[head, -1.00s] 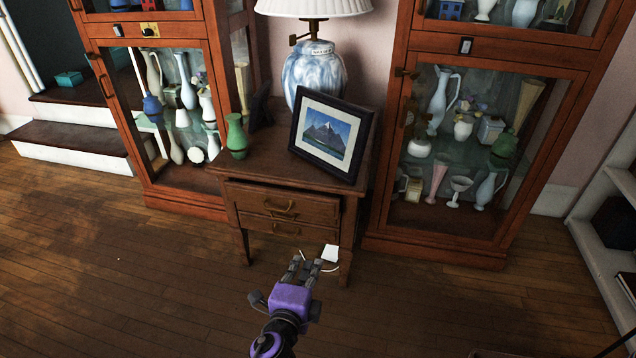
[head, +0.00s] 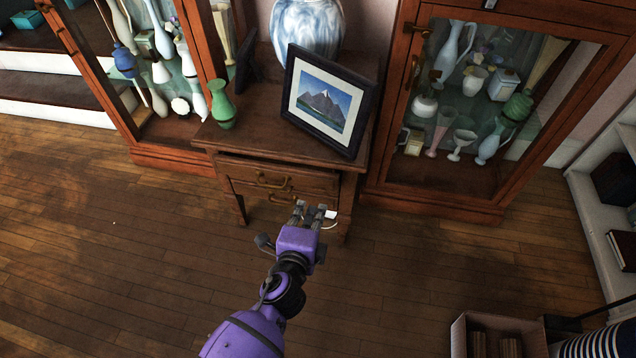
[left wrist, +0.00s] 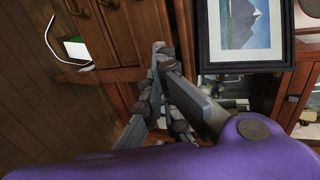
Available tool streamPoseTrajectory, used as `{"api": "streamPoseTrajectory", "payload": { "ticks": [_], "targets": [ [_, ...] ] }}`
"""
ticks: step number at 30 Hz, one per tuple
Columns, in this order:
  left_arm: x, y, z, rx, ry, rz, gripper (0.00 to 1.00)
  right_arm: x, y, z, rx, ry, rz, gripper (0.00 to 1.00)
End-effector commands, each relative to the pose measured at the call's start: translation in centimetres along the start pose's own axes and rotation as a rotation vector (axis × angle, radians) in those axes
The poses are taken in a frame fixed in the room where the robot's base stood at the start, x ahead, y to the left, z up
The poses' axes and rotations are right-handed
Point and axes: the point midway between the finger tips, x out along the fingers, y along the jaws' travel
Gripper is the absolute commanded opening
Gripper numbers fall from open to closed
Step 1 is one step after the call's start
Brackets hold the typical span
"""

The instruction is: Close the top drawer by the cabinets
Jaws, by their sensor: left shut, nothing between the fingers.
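The small wooden nightstand (head: 262,142) stands between two glass-front cabinets. Its top drawer (head: 310,180) sticks out a little from under the tabletop and has a brass pull (head: 272,182). The lower drawer (head: 243,189) looks flush. My left gripper (head: 314,208) is shut and empty, in front of the nightstand's right part and overlapping the lower drawer in the head view. In the left wrist view its closed fingertips (left wrist: 160,52) are close to the wooden drawer fronts; I cannot tell whether they touch. My right gripper is not in view.
A framed mountain picture (head: 325,100), a green vase (head: 221,105) and a blue-white lamp base (head: 306,32) stand on the nightstand. The right cabinet (head: 430,197) holds glassware. An open box (head: 460,335) is at the lower right.

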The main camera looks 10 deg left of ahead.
Motion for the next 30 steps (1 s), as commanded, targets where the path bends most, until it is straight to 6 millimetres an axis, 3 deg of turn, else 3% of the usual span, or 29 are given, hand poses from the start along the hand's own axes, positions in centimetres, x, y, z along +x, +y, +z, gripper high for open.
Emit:
{"api": "streamPoseTrajectory", "payload": {
  "ticks": [6, 12, 18, 30],
  "targets": [
    [5.0, 0.1, 0.0, 0.0, 0.0, -0.001, 0.0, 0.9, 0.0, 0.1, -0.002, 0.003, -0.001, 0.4],
    [8.1, -0.8, 0.0, 0.0, 0.0, -0.001, 0.0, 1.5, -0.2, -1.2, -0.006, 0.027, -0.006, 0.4],
    [9.4, -1.2, 0.1, -0.001, -0.001, 0.0, 0.0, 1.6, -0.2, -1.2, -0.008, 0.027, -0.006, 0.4],
    [9.7, -1.3, 0.1, -0.001, -0.001, -0.001, 0.0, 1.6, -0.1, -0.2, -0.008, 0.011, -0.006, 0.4]
  ]
}}
